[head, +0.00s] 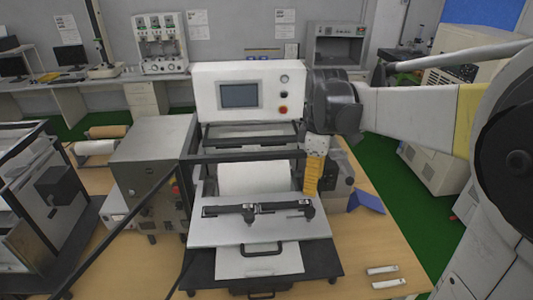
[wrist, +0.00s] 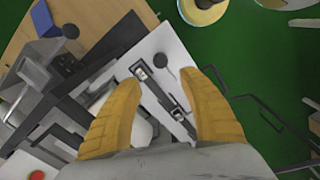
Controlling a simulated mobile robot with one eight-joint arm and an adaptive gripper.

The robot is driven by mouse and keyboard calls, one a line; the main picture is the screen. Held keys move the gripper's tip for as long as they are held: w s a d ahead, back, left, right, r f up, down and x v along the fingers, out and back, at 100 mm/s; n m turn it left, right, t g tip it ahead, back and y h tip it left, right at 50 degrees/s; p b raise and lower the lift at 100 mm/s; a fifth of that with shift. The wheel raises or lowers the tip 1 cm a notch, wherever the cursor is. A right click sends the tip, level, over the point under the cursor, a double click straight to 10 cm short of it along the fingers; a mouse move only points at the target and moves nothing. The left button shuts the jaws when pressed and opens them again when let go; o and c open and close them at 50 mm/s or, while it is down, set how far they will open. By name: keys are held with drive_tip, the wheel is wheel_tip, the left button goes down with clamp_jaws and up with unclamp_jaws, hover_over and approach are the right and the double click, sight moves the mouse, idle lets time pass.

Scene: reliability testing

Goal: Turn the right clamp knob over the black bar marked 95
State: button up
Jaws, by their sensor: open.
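The black bar (head: 270,207) lies across the white plate (head: 250,232) at the front of the machine. The right clamp knob (head: 308,212) is a small dark knob at the bar's right end. A second dark knob (head: 249,217) sits near the bar's middle. The marking 95 is not legible. My gripper (head: 312,188) has yellow fingers pointing down, above and behind the bar's right end. I see no contact with the knob.
The machine's white panel (head: 240,94) with a screen and red button rises behind the plate. A dark frame post stands left of the bar. A grey box (head: 152,160) is at the left. A blue object (head: 367,201) and two small metal pieces lie on the table at the right.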

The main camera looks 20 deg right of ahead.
sight(309, 209)
wheel_tip(309, 209, down, 11)
drive_tip(key=shift+r, duration=0.15)
idle(0.4)
clamp_jaws()
